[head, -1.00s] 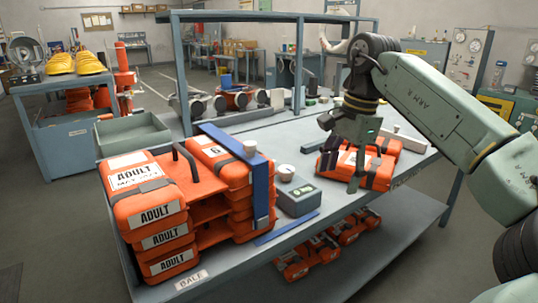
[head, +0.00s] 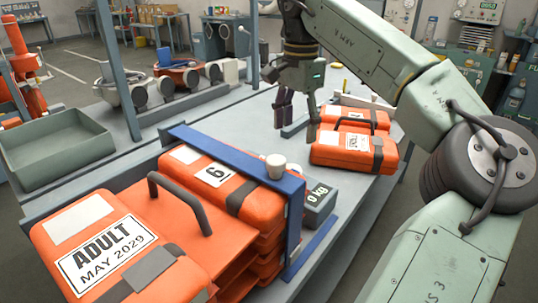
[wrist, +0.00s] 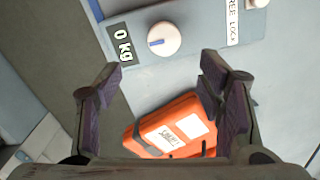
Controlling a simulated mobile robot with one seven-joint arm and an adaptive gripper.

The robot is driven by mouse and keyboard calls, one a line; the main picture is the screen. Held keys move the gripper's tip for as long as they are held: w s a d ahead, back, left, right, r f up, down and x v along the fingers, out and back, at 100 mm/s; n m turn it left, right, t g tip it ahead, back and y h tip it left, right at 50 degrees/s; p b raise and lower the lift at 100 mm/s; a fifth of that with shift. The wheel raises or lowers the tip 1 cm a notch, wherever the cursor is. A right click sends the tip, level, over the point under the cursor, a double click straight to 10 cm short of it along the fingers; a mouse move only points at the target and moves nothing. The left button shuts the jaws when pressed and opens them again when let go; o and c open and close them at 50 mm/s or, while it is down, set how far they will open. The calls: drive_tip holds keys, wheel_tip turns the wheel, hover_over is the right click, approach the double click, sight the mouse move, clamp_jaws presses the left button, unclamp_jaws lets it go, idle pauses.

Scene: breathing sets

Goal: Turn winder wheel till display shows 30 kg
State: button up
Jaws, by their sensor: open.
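In the wrist view a small display (wrist: 122,45) reads 0 kg. Beside it is a round white wheel (wrist: 163,40) with a blue mark, apparently the winder wheel. In the head view the grey box (head: 318,204) shows the same 0 kg reading behind a blue frame; its wheel is not clearly visible there. A white knob (head: 275,165) stands at the blue bar's corner. My gripper (head: 298,110) is open and empty, beyond the box and left of the orange packs. In the wrist view its fingers (wrist: 160,75) are spread below the wheel, not touching it.
Orange packs (head: 357,146) lie on the bench behind the box. A stack of orange cases with a black handle (head: 180,200) fills the front left. A blue bar (head: 235,153) crosses the stack. A FREE/LOCK label (wrist: 232,20) shows near the wheel.

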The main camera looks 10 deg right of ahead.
sight(292, 164)
drive_tip(key=f, duration=0.3)
drive_tip(key=f+p, duration=0.1)
drive_tip(key=f, duration=0.6)
drive_tip(key=shift+w+a+f, duration=0.2)
drive_tip(key=shift+w+f, duration=0.05)
drive_tip(key=shift+f, duration=0.1)
drive_tip(key=shift+c, duration=0.3)
drive_tip(key=c, duration=1.1)
